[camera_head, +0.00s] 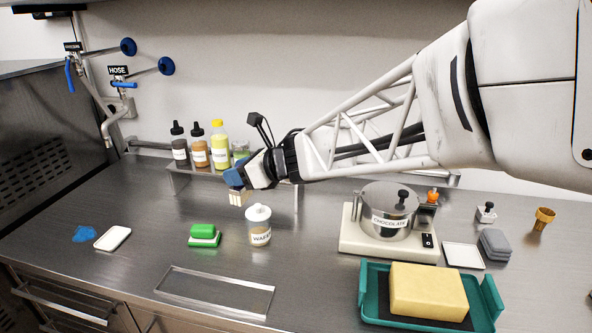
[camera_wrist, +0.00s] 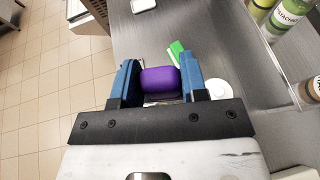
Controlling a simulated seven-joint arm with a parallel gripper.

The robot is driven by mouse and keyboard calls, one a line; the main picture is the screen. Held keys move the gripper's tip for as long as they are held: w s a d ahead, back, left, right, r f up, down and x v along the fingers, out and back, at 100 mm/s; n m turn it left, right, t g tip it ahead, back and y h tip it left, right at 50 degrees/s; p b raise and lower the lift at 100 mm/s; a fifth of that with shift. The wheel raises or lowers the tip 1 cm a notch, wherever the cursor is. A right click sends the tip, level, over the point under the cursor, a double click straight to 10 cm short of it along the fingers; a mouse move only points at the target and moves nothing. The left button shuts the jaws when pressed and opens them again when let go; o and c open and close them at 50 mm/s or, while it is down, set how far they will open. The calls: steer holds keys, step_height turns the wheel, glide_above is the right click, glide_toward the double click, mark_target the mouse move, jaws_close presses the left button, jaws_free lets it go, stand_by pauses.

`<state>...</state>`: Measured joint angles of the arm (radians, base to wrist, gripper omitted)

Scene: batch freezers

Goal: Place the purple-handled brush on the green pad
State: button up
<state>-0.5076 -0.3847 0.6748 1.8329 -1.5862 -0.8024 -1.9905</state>
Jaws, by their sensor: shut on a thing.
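My gripper (camera_head: 235,179) has blue fingers and is shut on the purple-handled brush, held above the counter. The brush's purple handle (camera_wrist: 160,80) shows between the fingers in the wrist view. In the head view the fingers hide the handle, and only the pale bristle block (camera_head: 238,198) shows, pointing down. A green block (camera_head: 204,230) sits on the counter below and left of the gripper, with a pale layer under it and a thin green edge at its base. I cannot tell whether this is one thing or a block on a green pad. Green also shows in the wrist view (camera_wrist: 176,48).
A white-lidded jar (camera_head: 259,226) stands right of the green block. Sauce bottles (camera_head: 199,146) stand on a rear shelf. A clear plate (camera_head: 215,292) lies in front. A white dish (camera_head: 112,238) and blue patch (camera_head: 84,233) are left; a chocolate pot (camera_head: 389,212) is right.

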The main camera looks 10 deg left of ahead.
steer(key=s+a+n+g, duration=0.2)
steer(key=s+a, duration=0.3)
step_height(320, 180, down, 11)
steer(key=shift+s, duration=0.2)
steer(key=shift+w+a+f, duration=0.15)
steer(key=shift+a, duration=0.1)
glide_above(202, 227)
steer(key=shift+f, duration=0.7)
stand_by(0.4)
steer(key=shift+f, duration=1.75)
steer(key=shift+f, duration=0.1)
